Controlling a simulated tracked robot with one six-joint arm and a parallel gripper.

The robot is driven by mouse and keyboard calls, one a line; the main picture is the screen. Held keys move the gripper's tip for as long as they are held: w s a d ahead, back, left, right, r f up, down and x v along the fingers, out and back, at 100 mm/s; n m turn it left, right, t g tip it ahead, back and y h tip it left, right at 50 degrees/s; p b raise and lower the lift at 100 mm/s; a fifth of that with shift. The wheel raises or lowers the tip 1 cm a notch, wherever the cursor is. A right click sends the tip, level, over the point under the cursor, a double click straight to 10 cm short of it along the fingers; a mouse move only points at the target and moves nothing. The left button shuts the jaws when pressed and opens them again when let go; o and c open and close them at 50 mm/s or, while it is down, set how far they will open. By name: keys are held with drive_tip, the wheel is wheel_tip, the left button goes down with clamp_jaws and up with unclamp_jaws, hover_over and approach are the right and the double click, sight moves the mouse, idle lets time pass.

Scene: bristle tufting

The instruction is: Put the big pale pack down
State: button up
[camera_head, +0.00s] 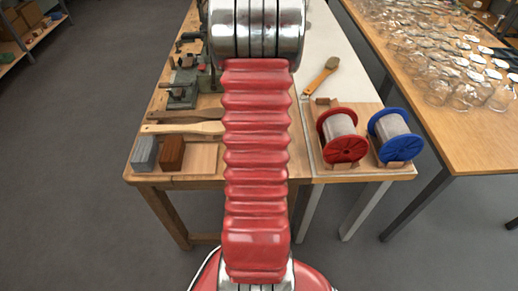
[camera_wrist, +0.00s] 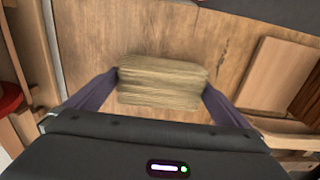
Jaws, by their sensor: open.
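The big pale pack (camera_wrist: 162,80), a straw-coloured bundle of fibres, appears on the wooden bench top in the wrist view, between the two dark fingers of my gripper (camera_wrist: 162,86). The fingers are open, one at each end of the pack. The tips look very close to its ends; I cannot tell whether they touch. The pack seems to lie flat on the wood. In the head view my red arm hides both the pack and the gripper.
The bench (camera_head: 205,182) holds grey (camera_head: 145,153) and brown (camera_head: 171,152) blocks, wooden-handled tools (camera_head: 184,128) and a metal device (camera_head: 183,85) at left. Red (camera_head: 342,136) and blue (camera_head: 390,132) spools stand at right. Another table (camera_head: 455,140) carries many glass jars.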

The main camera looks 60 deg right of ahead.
idle(0.4)
drive_tip(key=c, duration=1)
drive_tip(key=shift+r, duration=0.1)
wheel_tip(320, 180, up, 10)
drive_tip(key=shift+f, duration=0.1)
idle(0.5)
